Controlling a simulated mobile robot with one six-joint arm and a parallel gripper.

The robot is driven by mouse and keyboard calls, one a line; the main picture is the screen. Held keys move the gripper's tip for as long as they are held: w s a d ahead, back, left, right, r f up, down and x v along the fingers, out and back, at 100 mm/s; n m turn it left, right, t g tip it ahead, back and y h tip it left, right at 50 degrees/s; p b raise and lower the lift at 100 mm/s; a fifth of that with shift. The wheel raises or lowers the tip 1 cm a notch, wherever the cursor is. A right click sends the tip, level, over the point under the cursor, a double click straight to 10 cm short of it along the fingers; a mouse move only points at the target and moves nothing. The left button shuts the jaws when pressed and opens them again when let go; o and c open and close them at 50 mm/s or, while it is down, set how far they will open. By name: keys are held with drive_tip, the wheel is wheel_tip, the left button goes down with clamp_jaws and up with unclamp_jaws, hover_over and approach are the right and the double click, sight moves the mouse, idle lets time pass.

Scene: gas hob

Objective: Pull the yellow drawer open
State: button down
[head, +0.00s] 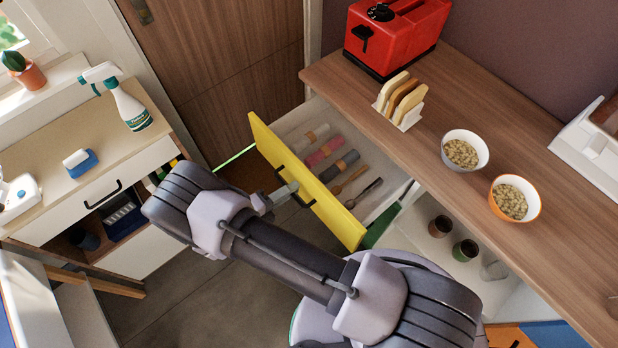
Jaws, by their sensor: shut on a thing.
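The yellow drawer (337,212) under the wooden counter is pulled out, with its inside exposed. Its black bar handle (307,204) is on the yellow front. My gripper (289,190) is at the handle and shut on it; my wrist and arm hide the fingers in part. Inside the drawer lie rolled cloths (324,152), a wooden utensil (350,179) and a fork (364,193).
The counter (450,95) holds a red toaster (395,35), a toast rack (402,103) and two bowls of cereal (461,150). Below are open shelves with cups (440,226). At left, a cabinet (60,220) carries a spray bottle (130,108) and sponge (80,163). Floor (200,305) shows between.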

drive_tip(key=f+b+v, duration=0.1)
drive_tip(key=v, duration=0.5)
drive_tip(key=shift+a+b, duration=0.2)
drive_tip(key=shift+b, duration=0.2)
drive_tip(key=shift+s+f, duration=0.1)
drive_tip(key=shift+s, duration=0.05)
drive_tip(key=c, duration=1.8)
unclamp_jaws()
drive_tip(key=shift+o, duration=0.2)
drive_tip(key=p+v, duration=0.1)
drive_tip(key=v, duration=1.6)
drive_tip(key=shift+s, duration=0.15)
drive_tip(key=shift+a, duration=0.15)
